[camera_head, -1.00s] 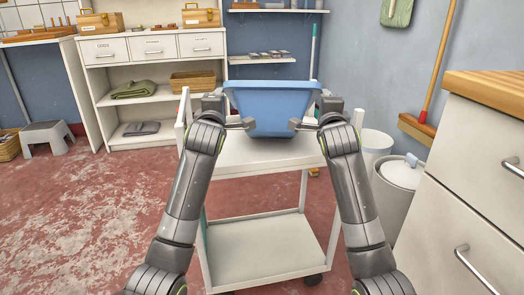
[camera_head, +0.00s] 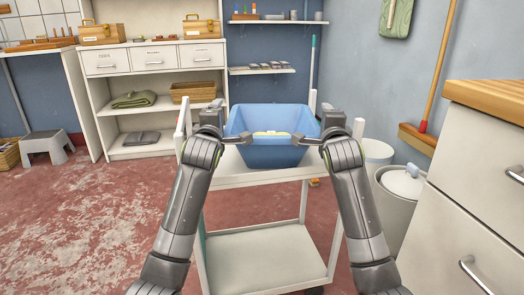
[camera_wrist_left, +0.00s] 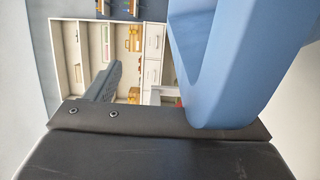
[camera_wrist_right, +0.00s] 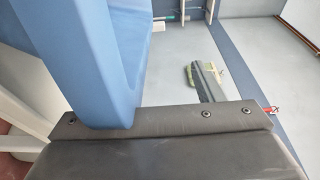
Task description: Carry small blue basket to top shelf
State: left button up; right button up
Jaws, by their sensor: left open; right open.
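The small blue basket (camera_head: 262,158) is over the top of the white trolley (camera_head: 225,180), with a yellow-white item (camera_head: 270,134) inside. I cannot tell whether its base touches the trolley. My left gripper (camera_head: 238,138) is open at the basket's left near side, and my right gripper (camera_head: 306,141) is open at its right near side. The basket wall also fills part of the left wrist view (camera_wrist_left: 225,70) and the right wrist view (camera_wrist_right: 90,60), close to the dark gripper bodies. The top wall shelf (camera_head: 278,21) is on the blue wall behind, holding small items.
A lower wall shelf (camera_head: 262,71) holds several small packs. A white cabinet (camera_head: 128,62) with drawers and a wicker basket (camera_head: 193,91) stands at the back left. Bins (camera_head: 396,205) and a drawer unit (camera_head: 465,200) crowd the right. The red floor at left is open.

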pick_arm(q)
jog(key=shift+a, duration=0.1)
pick_arm(e)
jog(key=shift+o, duration=1.2)
pick_arm(q)
jog(key=s, duration=1.2)
pick_arm(e)
jog(key=s, duration=1.2)
pick_arm(q)
jog(key=shift+f, duration=0.1)
pick_arm(e)
jog(key=shift+s+f, duration=0.1)
